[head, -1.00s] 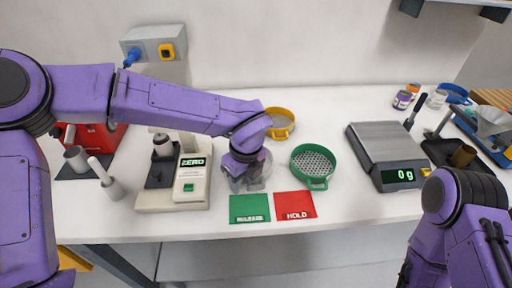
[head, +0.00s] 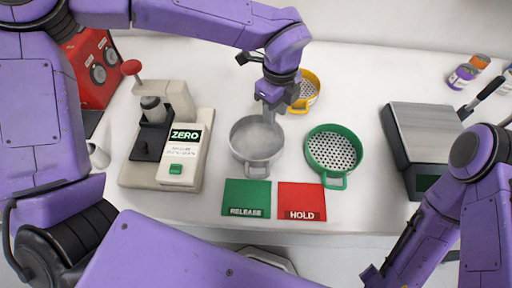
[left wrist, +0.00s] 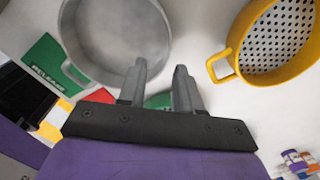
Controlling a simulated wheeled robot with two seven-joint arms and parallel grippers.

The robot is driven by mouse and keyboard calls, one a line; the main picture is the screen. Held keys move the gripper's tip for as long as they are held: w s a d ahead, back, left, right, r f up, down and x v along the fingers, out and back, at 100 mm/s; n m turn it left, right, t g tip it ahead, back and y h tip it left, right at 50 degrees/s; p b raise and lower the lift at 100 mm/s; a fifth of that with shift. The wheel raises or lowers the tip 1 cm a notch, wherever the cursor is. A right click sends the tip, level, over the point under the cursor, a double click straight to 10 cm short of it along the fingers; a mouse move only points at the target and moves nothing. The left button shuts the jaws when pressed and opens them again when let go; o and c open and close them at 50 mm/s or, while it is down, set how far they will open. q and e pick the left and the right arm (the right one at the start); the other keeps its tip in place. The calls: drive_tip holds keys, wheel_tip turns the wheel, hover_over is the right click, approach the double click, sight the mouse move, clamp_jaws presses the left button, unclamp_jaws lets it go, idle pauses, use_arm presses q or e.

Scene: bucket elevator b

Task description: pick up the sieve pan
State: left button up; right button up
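The sieve pan, a grey round pan with a solid floor and a small handle (head: 256,142), stands on the white bench; it also shows in the left wrist view (left wrist: 112,38). My left gripper (head: 268,112) is above the pan's far rim, pointing down. In the left wrist view its two fingers (left wrist: 160,68) are apart with nothing clamped between them. One fingertip overlaps the pan's inside and the other lies just outside the rim. I cannot tell whether they touch it. My right arm is at the right; its gripper is not in view.
A yellow sieve (head: 304,91) stands close behind the pan and a green sieve (head: 334,150) to its right. Green RELEASE (head: 246,198) and red HOLD (head: 301,201) pads lie in front. A ZERO instrument (head: 182,155) is left, a scale (head: 428,135) right.

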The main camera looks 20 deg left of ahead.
sight(274, 128)
use_arm(q)
drive_tip(key=f+b, duration=0.1)
drive_tip(key=f, duration=0.1)
drive_tip(key=w+f+b, duration=0.1)
drive_tip(key=f+b, duration=0.1)
drive_tip(key=f, duration=0.1)
drive_tip(key=shift+w+f, duration=0.2)
drive_tip(key=shift+f, duration=0.15)
drive_tip(key=shift+s+f, duration=0.1)
drive_tip(key=shift+f, duration=0.05)
drive_tip(key=shift+s+r, duration=0.2)
drive_tip(key=shift+r, duration=0.05)
drive_tip(key=shift+w, duration=0.1)
clamp_jaws()
